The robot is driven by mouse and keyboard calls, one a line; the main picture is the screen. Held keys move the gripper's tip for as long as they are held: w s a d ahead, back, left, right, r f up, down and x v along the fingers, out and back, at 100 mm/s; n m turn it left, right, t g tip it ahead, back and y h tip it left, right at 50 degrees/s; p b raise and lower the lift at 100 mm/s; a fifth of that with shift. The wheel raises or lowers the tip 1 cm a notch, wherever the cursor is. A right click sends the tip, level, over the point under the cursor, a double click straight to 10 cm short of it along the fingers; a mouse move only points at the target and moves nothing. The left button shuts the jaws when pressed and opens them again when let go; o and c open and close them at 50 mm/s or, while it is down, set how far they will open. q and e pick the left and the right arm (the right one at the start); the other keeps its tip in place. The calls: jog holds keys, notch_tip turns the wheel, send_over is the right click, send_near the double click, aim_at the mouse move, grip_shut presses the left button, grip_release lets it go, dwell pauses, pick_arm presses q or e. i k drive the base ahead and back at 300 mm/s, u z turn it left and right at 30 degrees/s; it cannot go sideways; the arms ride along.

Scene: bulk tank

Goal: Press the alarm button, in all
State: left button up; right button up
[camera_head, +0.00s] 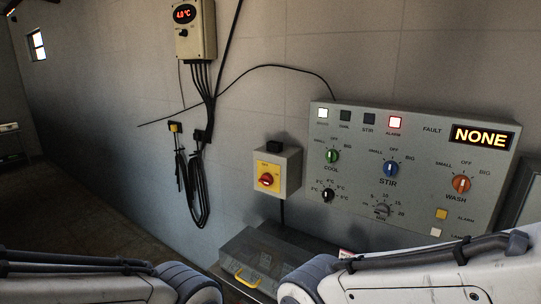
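The alarm button is a small square amber button (441,214) low on the right of the grey control panel (345,112), with an "ALARM" label beside it. A white square button (436,232) sits just below it. A lit red-rimmed alarm lamp (395,122) is in the panel's top row. The display (482,136) reads "NONE" beside the word "FAULT". Parts of my two arms cross the bottom of the view at left and right. Neither gripper shows, and no finger is seen at the panel.
Knobs in green (332,156), blue (390,168) and orange (461,184) stick out of the panel. A red rotary switch on a yellow plate (268,177) is left of it. A grey box with a yellow handle (247,277) stands below. Cables (196,190) hang on the wall.

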aim_at(441, 214)
jog(key=z, duration=1.15)
